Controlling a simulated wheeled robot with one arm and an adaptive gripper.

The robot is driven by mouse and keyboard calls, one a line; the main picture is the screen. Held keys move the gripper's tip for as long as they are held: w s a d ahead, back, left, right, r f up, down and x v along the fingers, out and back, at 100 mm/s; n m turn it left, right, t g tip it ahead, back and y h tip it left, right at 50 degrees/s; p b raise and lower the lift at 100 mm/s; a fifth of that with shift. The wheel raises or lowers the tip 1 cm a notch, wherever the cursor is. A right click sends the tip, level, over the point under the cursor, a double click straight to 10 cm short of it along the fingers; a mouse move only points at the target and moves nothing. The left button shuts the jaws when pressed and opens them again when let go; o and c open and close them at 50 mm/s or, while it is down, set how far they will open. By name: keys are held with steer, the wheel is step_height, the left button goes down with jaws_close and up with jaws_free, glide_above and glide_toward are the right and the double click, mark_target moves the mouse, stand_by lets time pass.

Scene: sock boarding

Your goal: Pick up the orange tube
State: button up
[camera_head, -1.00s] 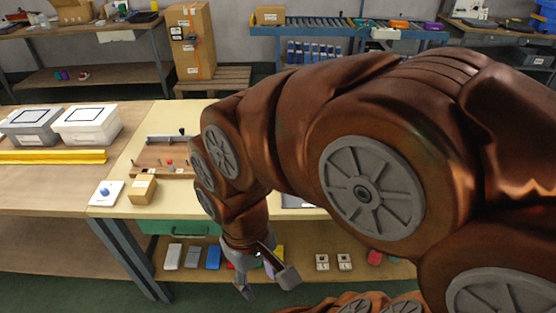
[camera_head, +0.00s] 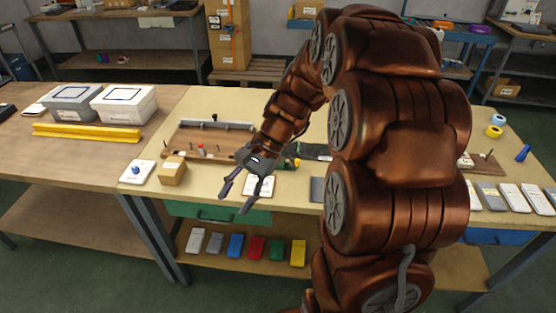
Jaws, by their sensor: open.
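I cannot make out an orange tube for certain in the head view. A small orange item (camera_head: 443,24) lies on the far blue bench, too small to tell its shape. My gripper (camera_head: 236,202) is open and empty, its fingers pointing down and toward the viewer near the front edge of the cream table (camera_head: 210,180). My arm hides part of the table's middle and right.
A cardboard box (camera_head: 172,171) and a white plate with a blue knob (camera_head: 137,172) stand left of my gripper. A wooden fixture (camera_head: 205,143) lies behind it. Yellow bars (camera_head: 85,132) lie on the left table. Several coloured blocks (camera_head: 236,246) line the lower shelf.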

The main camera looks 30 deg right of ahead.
steer(key=w+d+f+m+t+y, duration=0.1)
steer(key=w+d+f+m+t, duration=0.1)
steer(key=d, duration=0.7)
steer(key=w+d+f+m+t+y+b, duration=0.1)
steer(key=w+d+f+m+t, duration=0.2)
steer(key=d, duration=0.7)
steer(key=w+d+f+m+t+b, duration=0.1)
steer(key=w+d+f+m+t, duration=0.1)
steer(key=w+d+m+t, duration=0.3)
steer(key=shift+w+d+f+m+y, duration=0.2)
steer(key=shift+w+d+m, duration=0.65)
steer(key=shift+d+m, duration=0.2)
steer(key=shift+w+d+f+m+y, duration=0.2)
steer(key=shift+w+d+m, duration=0.7)
steer(key=shift+d, duration=0.25)
steer(key=shift+x, duration=1.2)
steer(key=shift+p+x, duration=0.85)
steer(key=shift+x, duration=1.75)
steer(key=shift+w+d, duration=0.15)
steer(key=shift+w, duration=0.05)
jaws_close()
